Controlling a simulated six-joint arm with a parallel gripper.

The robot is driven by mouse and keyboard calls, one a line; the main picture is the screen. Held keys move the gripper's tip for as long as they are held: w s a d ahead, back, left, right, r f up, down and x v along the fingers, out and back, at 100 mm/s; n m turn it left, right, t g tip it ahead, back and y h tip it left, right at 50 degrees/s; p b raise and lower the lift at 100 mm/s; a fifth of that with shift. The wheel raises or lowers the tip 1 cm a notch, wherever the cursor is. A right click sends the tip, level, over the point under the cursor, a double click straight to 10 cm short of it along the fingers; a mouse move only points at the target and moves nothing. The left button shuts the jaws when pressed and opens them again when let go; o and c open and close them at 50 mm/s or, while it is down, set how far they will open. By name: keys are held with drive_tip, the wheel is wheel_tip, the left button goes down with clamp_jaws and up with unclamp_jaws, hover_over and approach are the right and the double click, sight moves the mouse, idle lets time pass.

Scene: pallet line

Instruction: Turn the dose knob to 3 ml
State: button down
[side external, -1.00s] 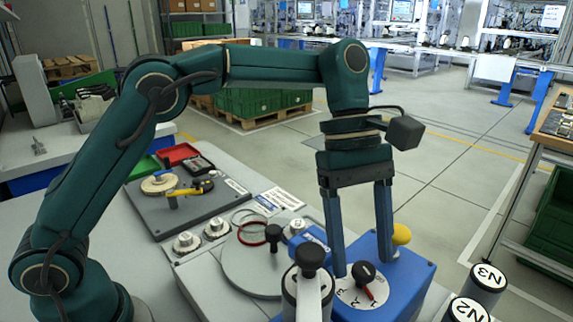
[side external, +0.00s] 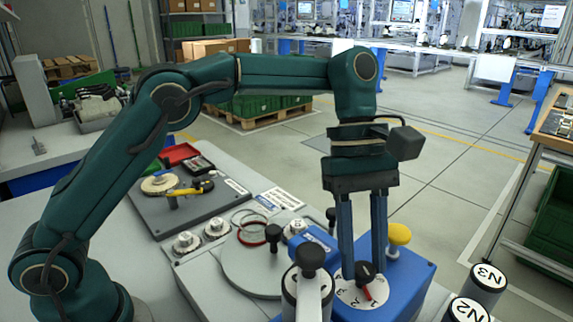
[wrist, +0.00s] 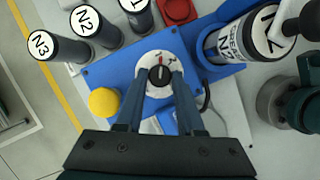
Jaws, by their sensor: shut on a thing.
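The dose knob (side external: 365,271) is black with a red pointer and sits on a white numbered dial (side external: 350,294) on top of a blue box (side external: 408,270). In the wrist view the knob (wrist: 159,75) shows between my fingertips, with the red pointer aimed at the top of the dial (wrist: 150,87). The exact number at the pointer is too small to tell. My gripper (side external: 363,272) points down from above and is shut on the knob. It also shows in the wrist view (wrist: 159,80).
A yellow button (side external: 399,234) stands on the blue box behind the dial. A cylinder with a black-knobbed top (side external: 309,283) stands close to the dial. Cylinders labelled N3 (side external: 487,283) and N2 (side external: 468,310) stand to the right. A grey disc (side external: 245,262) lies to the left.

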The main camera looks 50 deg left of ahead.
drive_tip(key=shift+w+d+m+g+y, duration=0.15)
drive_tip(key=shift+m+g+y, duration=0.25)
drive_tip(key=shift+m, duration=1.1)
drive_tip(key=c, duration=0.5)
unclamp_jaws()
